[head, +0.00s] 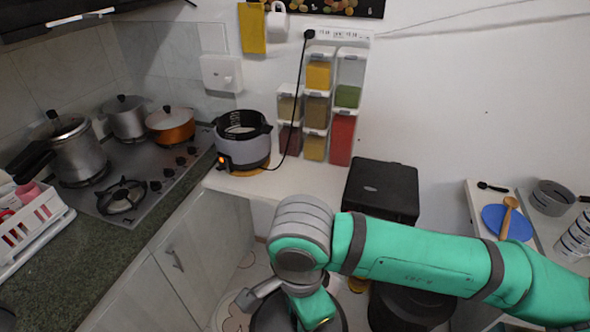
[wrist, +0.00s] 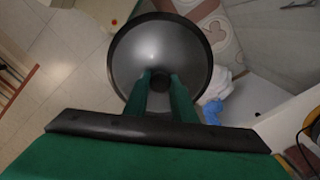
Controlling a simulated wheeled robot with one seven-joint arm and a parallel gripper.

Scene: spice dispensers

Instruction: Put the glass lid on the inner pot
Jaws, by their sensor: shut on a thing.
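The glass lid (wrist: 158,45) is round, grey and see-through, with a dark rim and a dark knob in its middle. My gripper (wrist: 161,80) is shut on the knob, with one finger on each side of it. In the head view the lid (head: 268,316) shows partly below my gripper, low over the floor and cut by the bottom edge. The inner pot (head: 241,124) appears to be the dark round vessel inside the grey cooker on the white counter, open at the top. My gripper is well below and in front of it.
Spice dispensers (head: 318,100) stand behind and right of the cooker, and a black cord hangs close to it. A black box (head: 382,187) stands right of the counter. Several pots (head: 77,149) are on the stove at left.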

